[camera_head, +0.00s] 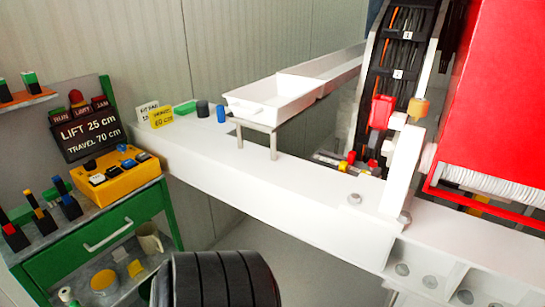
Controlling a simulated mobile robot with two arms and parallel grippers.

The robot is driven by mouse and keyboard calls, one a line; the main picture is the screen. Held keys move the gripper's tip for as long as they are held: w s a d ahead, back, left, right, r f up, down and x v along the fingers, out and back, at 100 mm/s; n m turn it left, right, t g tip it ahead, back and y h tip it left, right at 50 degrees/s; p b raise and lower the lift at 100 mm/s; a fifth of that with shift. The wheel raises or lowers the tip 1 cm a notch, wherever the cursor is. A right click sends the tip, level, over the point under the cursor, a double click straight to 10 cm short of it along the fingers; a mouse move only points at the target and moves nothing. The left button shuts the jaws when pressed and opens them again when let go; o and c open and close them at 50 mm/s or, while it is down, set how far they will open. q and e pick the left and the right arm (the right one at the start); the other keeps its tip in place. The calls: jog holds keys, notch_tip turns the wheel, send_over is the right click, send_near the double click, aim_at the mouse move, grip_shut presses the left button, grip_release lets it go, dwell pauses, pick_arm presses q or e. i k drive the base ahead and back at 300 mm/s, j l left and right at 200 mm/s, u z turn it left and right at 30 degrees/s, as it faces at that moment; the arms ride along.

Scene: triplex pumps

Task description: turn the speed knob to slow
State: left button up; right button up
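A yellow control box (120,185) sits on top of the green cabinet at the left. Its top carries several small controls, among them a black knob (90,165), a blue one (128,163) and pale ones. No label saying speed or slow can be read, so I cannot tell which is the speed knob or where it points. Neither of my grippers shows in the view.
A dark sign (88,128) stands behind the box. The green cabinet (95,235) has a drawer handle and a lower shelf with a mug (149,240). A white beam (270,185) runs right, bearing a white tray (270,103). A black ribbed cylinder (215,282) fills the bottom foreground.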

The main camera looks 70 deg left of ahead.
aim_at(121, 148)
jog(key=u, duration=3.4)
